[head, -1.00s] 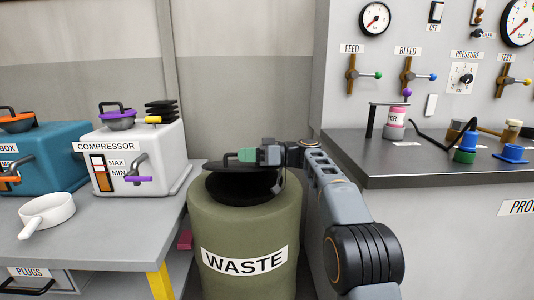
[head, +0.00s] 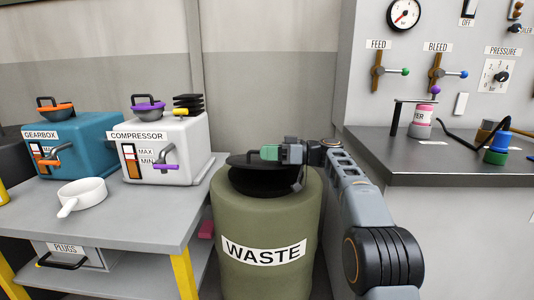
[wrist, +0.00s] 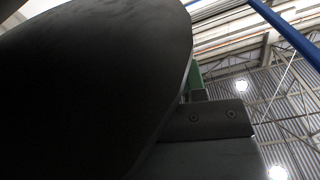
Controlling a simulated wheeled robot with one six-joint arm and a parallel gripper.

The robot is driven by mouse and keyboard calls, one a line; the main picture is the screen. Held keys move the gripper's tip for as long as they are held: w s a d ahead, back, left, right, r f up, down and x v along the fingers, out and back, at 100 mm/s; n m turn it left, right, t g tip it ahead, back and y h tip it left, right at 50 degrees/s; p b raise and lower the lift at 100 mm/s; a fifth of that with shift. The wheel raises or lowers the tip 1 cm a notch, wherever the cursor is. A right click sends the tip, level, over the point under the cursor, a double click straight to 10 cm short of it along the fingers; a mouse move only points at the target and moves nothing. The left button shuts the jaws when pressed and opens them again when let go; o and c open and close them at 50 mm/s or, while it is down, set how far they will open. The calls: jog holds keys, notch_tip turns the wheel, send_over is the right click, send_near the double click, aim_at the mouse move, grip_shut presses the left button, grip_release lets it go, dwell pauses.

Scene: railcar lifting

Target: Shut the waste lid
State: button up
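The waste bin (head: 238,222) is an olive-green drum labelled WASTE, in the middle of the head view. Its black lid (head: 240,160) is raised and tilted over the dark opening (head: 265,183), with a gap showing between them. My gripper (head: 270,153), with green fingers, is at the lid's upper side near its edge. In the wrist view the lid's dark face (wrist: 90,85) fills the left, and a green finger (wrist: 197,85) shows just past its rim. The fingertips are mostly hidden, so I cannot tell whether they are open or shut, or touching the lid.
A grey bench (head: 140,210) on the left holds the gearbox (head: 85,150), the compressor (head: 180,145) and a white pan (head: 82,195). A dark-topped counter (head: 440,165) stands close on the right, beside my arm. The wall behind the bin is bare.

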jog(key=shift+s+d+p, duration=0.1)
jog(key=shift+d+p, duration=0.85)
jog(key=shift+d, duration=2.9)
